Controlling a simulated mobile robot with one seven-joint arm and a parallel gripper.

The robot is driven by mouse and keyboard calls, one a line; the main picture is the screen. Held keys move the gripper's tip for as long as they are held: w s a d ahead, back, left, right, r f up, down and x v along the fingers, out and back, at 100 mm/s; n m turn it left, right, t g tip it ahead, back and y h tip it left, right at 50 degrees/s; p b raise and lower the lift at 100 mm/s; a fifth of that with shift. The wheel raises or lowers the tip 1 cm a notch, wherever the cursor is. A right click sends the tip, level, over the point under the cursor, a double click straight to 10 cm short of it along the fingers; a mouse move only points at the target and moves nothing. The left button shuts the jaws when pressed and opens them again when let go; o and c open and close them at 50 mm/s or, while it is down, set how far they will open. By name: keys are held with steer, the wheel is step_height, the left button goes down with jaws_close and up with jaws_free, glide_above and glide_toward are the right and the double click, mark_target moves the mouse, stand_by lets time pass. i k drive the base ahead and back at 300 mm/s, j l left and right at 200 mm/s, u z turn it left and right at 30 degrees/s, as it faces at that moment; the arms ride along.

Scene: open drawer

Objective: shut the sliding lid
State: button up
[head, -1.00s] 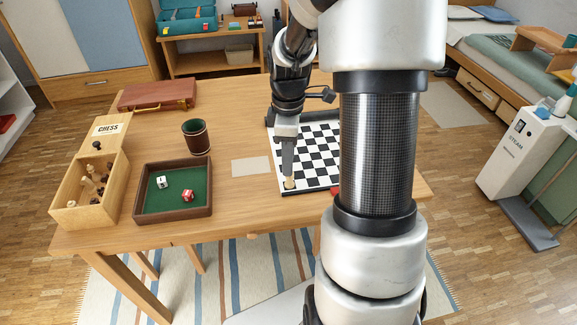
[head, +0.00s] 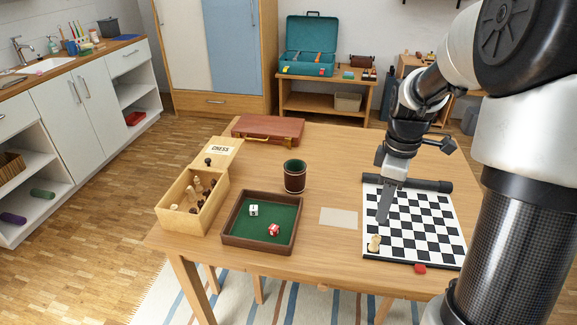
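The wooden chess box (head: 178,219) stands at the left of the table, with several light and dark chess pieces showing inside. Its sliding lid (head: 229,146), labelled CHESS, is drawn far back, so most of the box is open. A dark piece (head: 208,162) shows at the lid's near part; I cannot tell if it rests on the lid. My gripper (head: 382,218) points down over the chessboard (head: 425,225) at the right, well away from the box. A light piece (head: 375,243) stands on the board just below the fingertips, seemingly apart from them. The fingers show edge-on, so their opening is hidden.
A green-lined dice tray (head: 230,236) with two dice and a dark cup (head: 294,177) stand between the box and the board. A brown case (head: 268,130) lies behind the box. A pale card (head: 339,218) lies flat left of the board. A red object (head: 420,268) sits at the board's front edge.

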mark_target(219, 151)
steer(key=i+j, duration=0.1)
steer(key=j, duration=0.25)
steer(key=j+u, duration=0.1)
steer(key=j, duration=0.3)
steer(key=i+j, duration=0.15)
steer(key=j, duration=0.2)
steer(key=i+j+u, duration=0.1)
steer(key=j, duration=0.25)
steer(key=i+j, duration=0.1)
steer(key=j, duration=0.3)
